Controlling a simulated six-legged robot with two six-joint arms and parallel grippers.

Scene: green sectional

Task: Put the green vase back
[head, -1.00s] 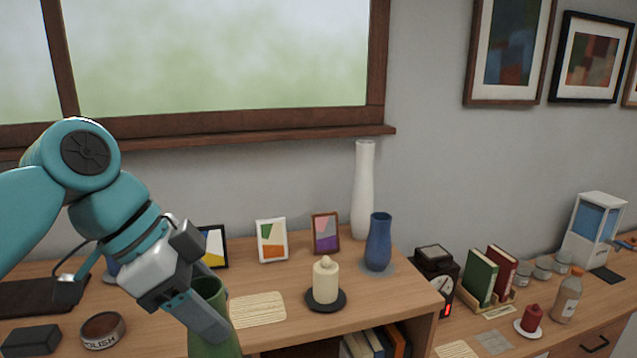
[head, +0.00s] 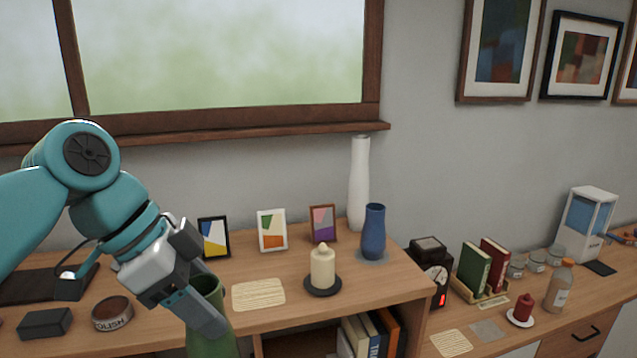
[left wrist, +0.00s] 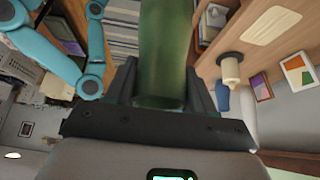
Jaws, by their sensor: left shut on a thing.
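The green vase (head: 211,335) is at the lower left of the head view, in front of the wooden cabinet top's front edge. My left gripper (head: 205,315) is shut on the green vase. The left wrist view also shows the green vase (left wrist: 166,60) between the two dark fingers of my left gripper (left wrist: 160,90). The vase's lower part is cut off by the head view's bottom edge. A woven mat (head: 259,294) lies bare on the cabinet top, right of the gripper. My right gripper does not show in the head view.
A cream candle (head: 322,268) on a dark dish, a blue vase (head: 373,232) and a tall white vase (head: 358,185) stand right of the mat. Several picture frames (head: 272,230) stand behind it. A polish tin (head: 112,314) and dark box (head: 45,323) are at left. Books (head: 367,335) fill a shelf below.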

